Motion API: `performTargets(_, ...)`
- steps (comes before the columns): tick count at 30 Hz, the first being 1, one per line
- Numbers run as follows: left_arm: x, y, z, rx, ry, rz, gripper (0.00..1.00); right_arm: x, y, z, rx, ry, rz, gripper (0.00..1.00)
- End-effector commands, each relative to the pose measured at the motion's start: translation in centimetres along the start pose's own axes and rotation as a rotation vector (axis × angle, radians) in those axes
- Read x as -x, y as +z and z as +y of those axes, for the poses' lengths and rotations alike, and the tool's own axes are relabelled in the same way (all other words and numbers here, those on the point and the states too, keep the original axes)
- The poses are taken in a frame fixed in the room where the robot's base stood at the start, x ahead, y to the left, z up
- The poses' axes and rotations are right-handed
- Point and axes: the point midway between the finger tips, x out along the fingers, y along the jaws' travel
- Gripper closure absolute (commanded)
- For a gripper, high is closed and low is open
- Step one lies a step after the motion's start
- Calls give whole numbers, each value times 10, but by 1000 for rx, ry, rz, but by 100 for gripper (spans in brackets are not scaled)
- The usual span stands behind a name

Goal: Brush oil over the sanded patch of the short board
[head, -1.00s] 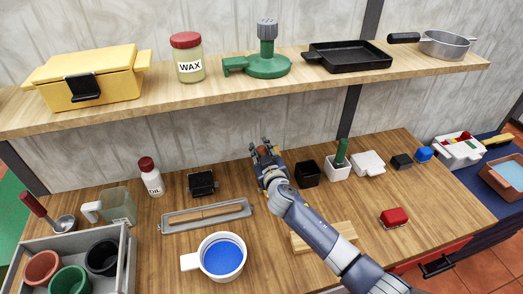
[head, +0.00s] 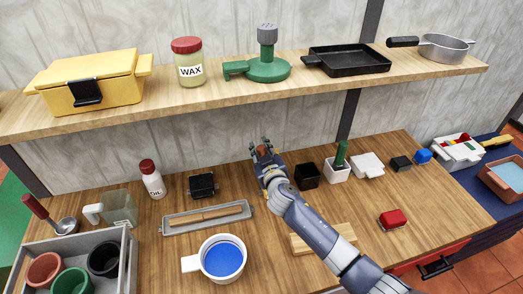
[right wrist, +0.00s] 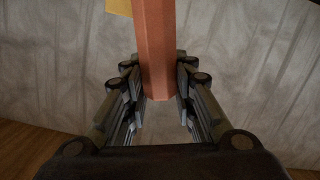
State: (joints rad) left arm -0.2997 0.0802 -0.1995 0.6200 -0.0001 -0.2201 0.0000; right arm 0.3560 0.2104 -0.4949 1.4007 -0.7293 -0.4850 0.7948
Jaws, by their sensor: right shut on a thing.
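My right gripper (head: 264,154) is over the back of the bench, near the wall, shut on a reddish-brown bar. In the right wrist view the bar (right wrist: 155,50) stands between the two fingers, with a small yellowish piece beside its top end; I cannot tell what the whole thing is. A white oil bottle (head: 153,184) with a dark red cap and an OIL label stands upright at the back left. A light wooden board (head: 302,245) lies near the front, partly hidden under my right arm; no sanded patch can be made out. My left gripper is not in view.
A long grey tray (head: 180,229) holds a thin wooden stick. A white mug (head: 207,262) with blue contents stands in front. A grey crate (head: 128,262) with several pots is at left. Black and white boxes and a red block (head: 393,219) are right. A shelf (head: 220,97) crosses above.

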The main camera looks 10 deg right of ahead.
Motion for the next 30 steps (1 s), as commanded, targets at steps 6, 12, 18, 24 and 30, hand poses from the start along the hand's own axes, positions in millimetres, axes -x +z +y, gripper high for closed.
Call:
performTargets(6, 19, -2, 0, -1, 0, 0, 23, 4, -21, 7, -1, 0, 1, 99)
performTargets(12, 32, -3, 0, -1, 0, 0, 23, 7, -36, 11, 0, 0, 1, 99)
performTargets(18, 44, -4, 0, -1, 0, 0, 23, 9, -48, 15, 0, 0, 1, 99)
performTargets(24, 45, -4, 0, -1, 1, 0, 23, 9, -50, 16, 0, 0, 0, 99)
performTargets(30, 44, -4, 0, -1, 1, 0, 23, 9, -50, 16, 0, 0, 1, 99)
